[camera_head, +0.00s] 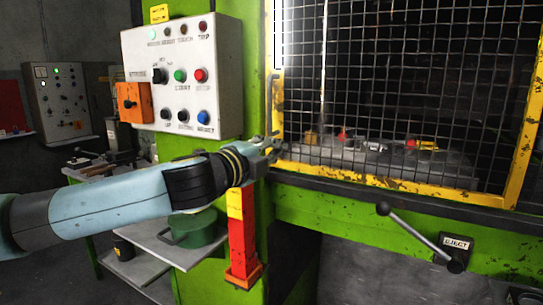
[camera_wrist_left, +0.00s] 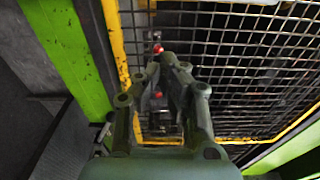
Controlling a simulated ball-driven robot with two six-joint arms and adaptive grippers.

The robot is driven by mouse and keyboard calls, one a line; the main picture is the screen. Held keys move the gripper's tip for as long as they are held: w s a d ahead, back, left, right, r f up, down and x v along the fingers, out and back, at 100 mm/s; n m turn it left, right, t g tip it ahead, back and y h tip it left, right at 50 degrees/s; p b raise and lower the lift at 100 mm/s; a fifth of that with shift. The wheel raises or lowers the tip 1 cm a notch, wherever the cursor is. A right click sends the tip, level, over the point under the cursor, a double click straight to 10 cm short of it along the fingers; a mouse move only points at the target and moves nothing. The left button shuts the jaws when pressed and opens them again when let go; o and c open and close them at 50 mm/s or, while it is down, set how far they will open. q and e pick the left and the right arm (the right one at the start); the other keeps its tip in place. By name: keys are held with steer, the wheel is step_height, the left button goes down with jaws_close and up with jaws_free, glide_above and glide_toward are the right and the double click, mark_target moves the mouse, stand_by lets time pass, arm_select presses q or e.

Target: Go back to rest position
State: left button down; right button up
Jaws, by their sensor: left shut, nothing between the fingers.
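My left gripper (camera_head: 272,146) is at the left edge of the press guard, close to its yellow frame (camera_head: 278,105); I cannot tell whether it touches. In the left wrist view the left gripper (camera_wrist_left: 163,68) has its fingers together with nothing between them, in front of the mesh guard (camera_wrist_left: 235,70). My left arm reaches in from the left, below the control panel (camera_head: 183,75). My right gripper is not in view.
The mesh guard (camera_head: 400,90) covers the press opening. An eject lever (camera_head: 420,232) sticks out at the lower right. A green pot (camera_head: 192,228) is on a shelf. An orange switch box (camera_head: 133,103) sits beside the panel.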

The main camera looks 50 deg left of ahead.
arm_select(q)
steer(key=shift+s, duration=0.35)
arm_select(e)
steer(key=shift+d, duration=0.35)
arm_select(q)
steer(key=shift+d, duration=0.1)
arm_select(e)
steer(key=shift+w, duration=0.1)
